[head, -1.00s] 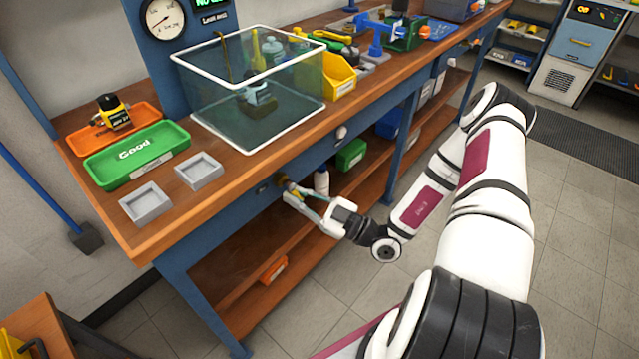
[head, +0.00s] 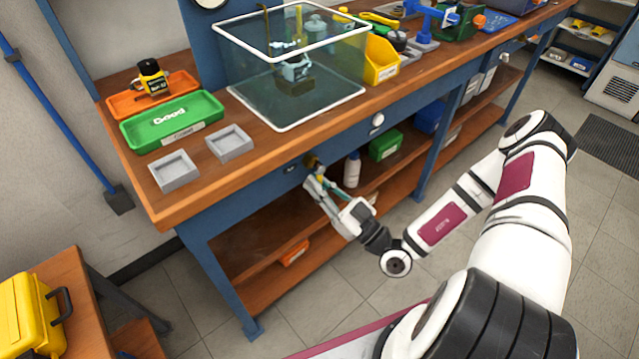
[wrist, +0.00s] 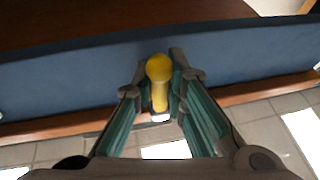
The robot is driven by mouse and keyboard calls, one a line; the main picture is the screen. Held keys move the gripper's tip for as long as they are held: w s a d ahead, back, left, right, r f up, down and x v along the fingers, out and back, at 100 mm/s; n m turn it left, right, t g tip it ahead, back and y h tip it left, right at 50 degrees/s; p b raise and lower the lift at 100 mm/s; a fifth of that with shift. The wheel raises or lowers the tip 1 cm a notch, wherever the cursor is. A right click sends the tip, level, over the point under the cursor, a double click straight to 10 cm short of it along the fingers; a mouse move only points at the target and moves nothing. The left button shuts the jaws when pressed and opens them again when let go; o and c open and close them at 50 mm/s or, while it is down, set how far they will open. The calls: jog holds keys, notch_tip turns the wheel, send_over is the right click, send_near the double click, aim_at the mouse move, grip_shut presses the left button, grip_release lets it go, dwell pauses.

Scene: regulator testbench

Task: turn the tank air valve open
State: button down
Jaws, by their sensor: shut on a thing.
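The tank air valve's yellow handle (wrist: 158,82) sticks out from the blue front rail of the workbench. In the wrist view it lies between my two fingers, its rounded end toward the rail. My gripper (wrist: 160,88) is shut on the handle. The clear water tank (head: 240,97) with a white rim stands on the bench above.
A white round knob (head: 377,120) is on the rail to the right. A green tray (head: 206,108), an orange tray (head: 122,107) and a yellow bin (head: 382,62) stand on the bench. A shelf (head: 225,262) runs below. Open floor lies in front.

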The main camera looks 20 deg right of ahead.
jog(key=c, duration=1.6)
grip_release()
jog(key=v, duration=1.2)
